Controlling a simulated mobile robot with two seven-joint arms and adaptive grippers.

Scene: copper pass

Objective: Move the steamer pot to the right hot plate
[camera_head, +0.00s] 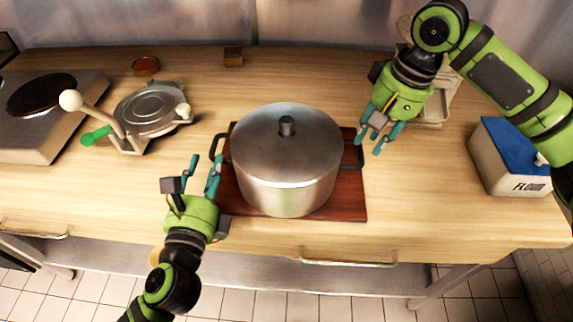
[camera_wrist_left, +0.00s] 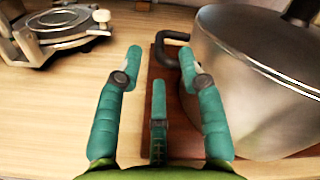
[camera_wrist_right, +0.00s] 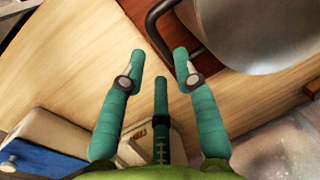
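The steamer pot (camera_head: 287,165) is a silver lidded pot with a black knob and two black side handles. It stands upright on a reddish-brown board (camera_head: 350,206) in the middle of the counter. My left gripper (camera_head: 204,168) is open and empty, just short of the pot's left handle (camera_wrist_left: 172,45). My right gripper (camera_head: 380,135) is open and empty beside the right handle (camera_wrist_right: 160,22), which lies just beyond its fingertips. One hot plate (camera_head: 43,95) with a dark round burner shows at the far left; no hot plate shows on the right.
A metal press (camera_head: 150,108) with a round-knobbed lever and green handle stands left of the pot. A flour box (camera_head: 505,165) with a blue lid is at the right. A small wooden block (camera_head: 233,57) and a round amber dish (camera_head: 146,66) lie at the back.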

